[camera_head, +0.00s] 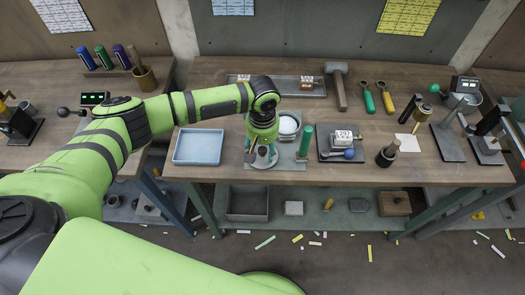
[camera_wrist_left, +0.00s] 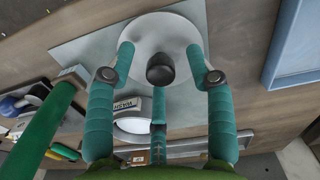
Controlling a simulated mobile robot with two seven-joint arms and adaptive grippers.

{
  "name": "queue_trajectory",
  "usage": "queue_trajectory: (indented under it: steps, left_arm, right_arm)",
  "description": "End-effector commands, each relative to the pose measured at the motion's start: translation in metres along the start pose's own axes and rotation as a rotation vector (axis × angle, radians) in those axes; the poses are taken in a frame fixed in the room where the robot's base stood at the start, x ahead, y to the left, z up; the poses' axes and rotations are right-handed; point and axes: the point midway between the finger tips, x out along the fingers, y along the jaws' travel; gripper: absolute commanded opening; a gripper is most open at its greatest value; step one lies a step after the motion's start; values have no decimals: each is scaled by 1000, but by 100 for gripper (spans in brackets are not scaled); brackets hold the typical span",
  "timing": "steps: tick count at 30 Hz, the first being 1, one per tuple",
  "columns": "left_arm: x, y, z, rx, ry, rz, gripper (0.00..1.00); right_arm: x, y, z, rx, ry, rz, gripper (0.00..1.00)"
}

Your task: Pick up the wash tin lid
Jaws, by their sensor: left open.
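The wash tin lid (camera_wrist_left: 168,30) is a pale round disc with a black knob (camera_wrist_left: 160,70), lying on a grey mat (camera_wrist_left: 85,50). In the head view the lid (camera_head: 261,166) shows partly under my left gripper (camera_head: 262,153). In the left wrist view my left gripper (camera_wrist_left: 160,52) is open above the lid, with its teal fingers spread on either side of the knob. Contact cannot be told. The white open tin (camera_wrist_left: 130,125) with a WASH label (camera_wrist_left: 125,104) is beside the lid; the tin (camera_head: 289,122) is partly hidden by my arm in the head view. My right gripper is not in view.
A pale blue tray (camera_head: 198,147) lies to the left. A dark plate with a block (camera_head: 343,138) is further right. A long tray (camera_head: 300,88) and hammer (camera_head: 338,85) lie behind.

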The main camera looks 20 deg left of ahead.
Motion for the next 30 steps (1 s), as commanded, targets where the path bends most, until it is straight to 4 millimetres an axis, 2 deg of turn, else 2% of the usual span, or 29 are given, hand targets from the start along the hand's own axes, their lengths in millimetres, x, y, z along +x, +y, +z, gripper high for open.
queue_trajectory:
  steps: [3, 9, 11, 12, 13, 14, 25, 30]
  left_arm:
    - [8, 0, 0, 1, 0, -1, 54]
    - [8, 0, 0, 2, 1, 0, 54]
    - [8, 0, 0, 2, 0, 0, 34]
    - [8, 0, 0, 2, 0, 0, 18]
    - [8, 0, 0, 2, 0, 0, 6]
    - [8, 0, 0, 2, 0, 0, 0]
    - [7, 0, 0, 2, 1, 0, 0]
    - [-2, 1, 0, 2, 1, 3, 0]
  right_arm:
    - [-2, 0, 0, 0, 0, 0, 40]
    - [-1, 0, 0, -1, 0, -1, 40]
    - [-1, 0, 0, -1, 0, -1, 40]
    - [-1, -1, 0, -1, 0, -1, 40]
    - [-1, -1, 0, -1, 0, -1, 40]
    - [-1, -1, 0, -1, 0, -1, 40]
    - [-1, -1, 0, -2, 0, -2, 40]
    - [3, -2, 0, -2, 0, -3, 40]
